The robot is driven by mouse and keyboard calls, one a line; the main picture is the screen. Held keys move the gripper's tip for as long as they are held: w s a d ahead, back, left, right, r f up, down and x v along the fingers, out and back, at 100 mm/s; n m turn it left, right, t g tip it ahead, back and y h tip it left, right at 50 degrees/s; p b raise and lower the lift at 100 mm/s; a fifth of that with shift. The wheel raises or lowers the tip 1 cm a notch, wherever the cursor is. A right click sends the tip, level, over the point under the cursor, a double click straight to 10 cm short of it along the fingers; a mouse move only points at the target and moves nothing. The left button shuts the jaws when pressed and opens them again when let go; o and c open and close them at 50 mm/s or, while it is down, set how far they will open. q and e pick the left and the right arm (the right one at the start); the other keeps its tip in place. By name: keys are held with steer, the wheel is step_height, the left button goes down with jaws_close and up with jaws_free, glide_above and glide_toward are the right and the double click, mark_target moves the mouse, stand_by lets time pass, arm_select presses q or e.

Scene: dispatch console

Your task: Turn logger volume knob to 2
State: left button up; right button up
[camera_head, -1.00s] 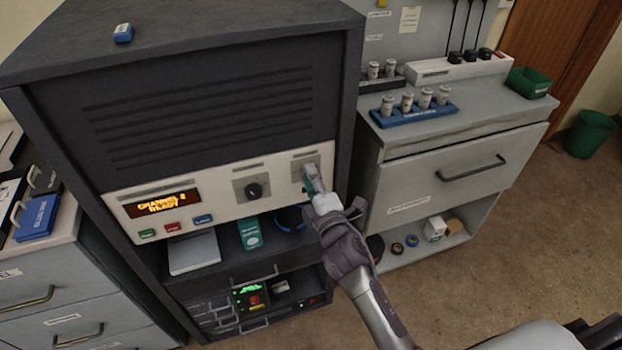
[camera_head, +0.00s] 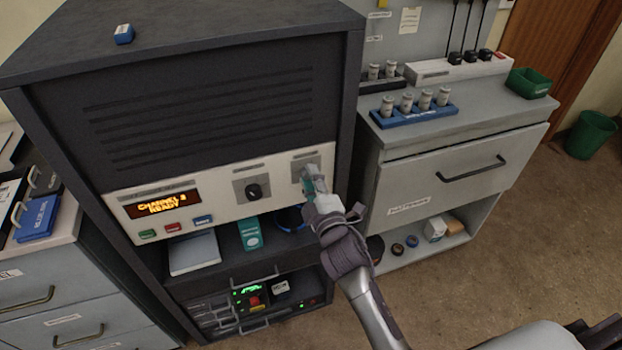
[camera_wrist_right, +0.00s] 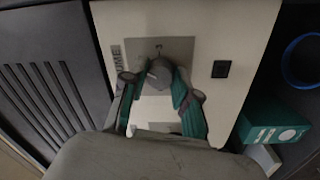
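The volume knob (camera_wrist_right: 160,73) is a small grey knob on a grey square plate, partly hidden between my right fingers. Part of its label, "UME", shows beside the plate in the right wrist view. My right gripper (camera_wrist_right: 157,86) has its teal-padded fingers on both sides of the knob and looks shut on it. In the head view, my right gripper (camera_head: 313,182) is at the right end of the cream panel (camera_head: 228,205) and covers the knob. The knob's setting cannot be read clearly. My left gripper is not in view.
Left of the gripper is a black knob (camera_head: 253,191). An orange display (camera_head: 164,204) reads "CHANNEL" and "READY" above several coloured buttons. Below are a teal box (camera_head: 249,234) and a dark shelf. A grey cabinet (camera_head: 440,190) stands close on the right.

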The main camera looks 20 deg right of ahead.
steer(key=o, duration=0.5)
steer(key=shift+c, duration=0.2)
steer(key=s, duration=1.2)
steer(key=shift+f, duration=0.25)
steer(key=s+a+f+m+g, duration=0.1)
steer(key=s+f+m+g, duration=0.15)
steer(key=f, duration=0.95)
steer(key=s+f+m+g, duration=0.1)
steer(key=s+f+g, duration=0.25)
steer(key=f, duration=0.75)
steer(key=s+a+f+m+g, duration=0.1)
steer(key=s+f+m+g, duration=0.2)
steer(key=f, duration=0.9)
steer(key=s+d+f+m+g, duration=0.1)
steer(key=s+d+f+g, duration=0.1)
steer(key=s+f, duration=0.4)
steer(key=s+d+f+m+g, duration=0.2)
steer(key=s+f, duration=0.4)
steer(key=s, duration=0.8)
steer(key=s+d+f+m+g, duration=0.2)
steer(key=s+d+f+g, duration=0.2)
steer(key=s, duration=0.6)
step_height(320, 180, down, 3)
steer(key=shift+d+r+g, duration=0.15)
steer(key=shift+d+g, duration=0.05)
steer(key=shift+g, duration=0.1)
